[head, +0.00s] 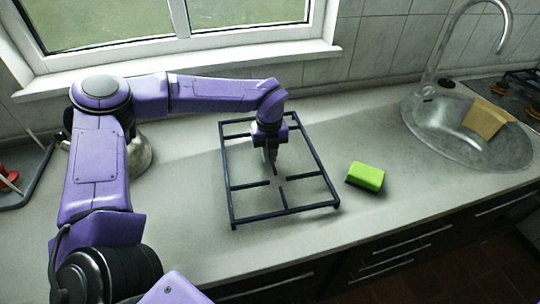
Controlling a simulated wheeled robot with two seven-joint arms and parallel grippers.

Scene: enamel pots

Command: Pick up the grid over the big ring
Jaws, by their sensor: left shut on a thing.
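The grid (285,214) is a dark rectangular frame with short inner bars, in the middle of the head view over the grey counter. My left gripper (272,162) points down inside the frame's outline, at its far inner part, and is shut on the grid. The wrist hides the exact grip and part of the far bars. I cannot tell whether the grid touches the counter or is slightly above it. The big ring cannot be made out. My right gripper is not in view.
A green sponge (366,176) lies on the counter just right of the grid. A round metal sink (455,138) with a tan cloth or sponge (486,119) and a tap is at right. Part of a dark hob (512,97) shows at the far right. A window is behind.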

